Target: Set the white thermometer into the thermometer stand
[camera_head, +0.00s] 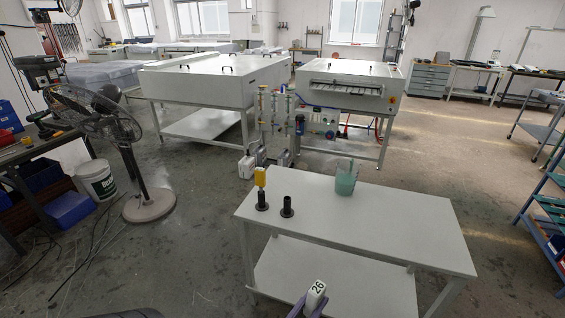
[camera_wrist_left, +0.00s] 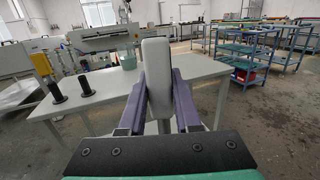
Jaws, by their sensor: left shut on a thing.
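My left gripper (camera_head: 308,303) is shut on the white thermometer (camera_head: 316,296), whose head shows "26", at the bottom of the head view in front of the table. In the left wrist view the white thermometer (camera_wrist_left: 156,75) stands upright between the purple fingers (camera_wrist_left: 159,108), its back a plain grey. An empty black stand (camera_head: 287,207) is on the white table (camera_head: 380,226), apart from the gripper. Beside it to the left, another black stand (camera_head: 262,205) holds a yellow thermometer (camera_head: 261,176). Both stands, including the empty one (camera_wrist_left: 84,87), also show in the left wrist view.
A green beaker (camera_head: 345,181) with something sticking out stands at the table's back edge, right of the stands. The table's right and front parts are clear. A floor fan (camera_head: 110,124) is at the left, and large white machines (camera_head: 215,75) stand behind.

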